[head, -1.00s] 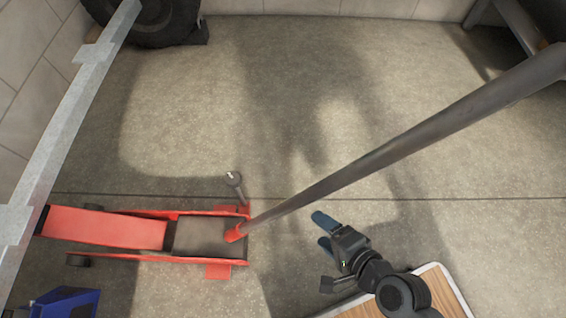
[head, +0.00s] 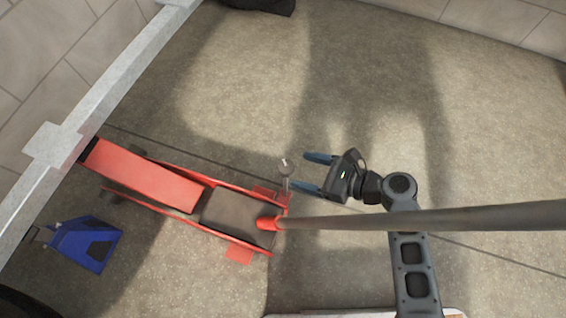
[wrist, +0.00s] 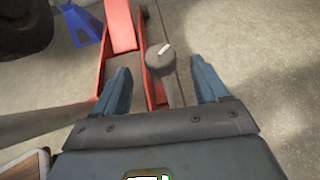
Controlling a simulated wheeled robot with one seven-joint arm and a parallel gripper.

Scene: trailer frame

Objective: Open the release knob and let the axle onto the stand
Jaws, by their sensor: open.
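The release knob (head: 285,167) is a grey round cap with a pale mark, on a short upright post at the rear corner of the red floor jack (head: 150,176). In the wrist view the knob (wrist: 160,58) appears ahead of and between my fingertips. My gripper (head: 305,172) is open and empty just right of the knob, fingers pointing left towards it, with no clear contact. The gap between axle and stand is unclear from above.
The long jack handle (head: 420,218) runs from the red socket to the right, passing over my arm in the picture. A tyre (wrist: 22,25) shows at the wrist view's upper left. Open concrete floor (head: 380,80) lies beyond my gripper.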

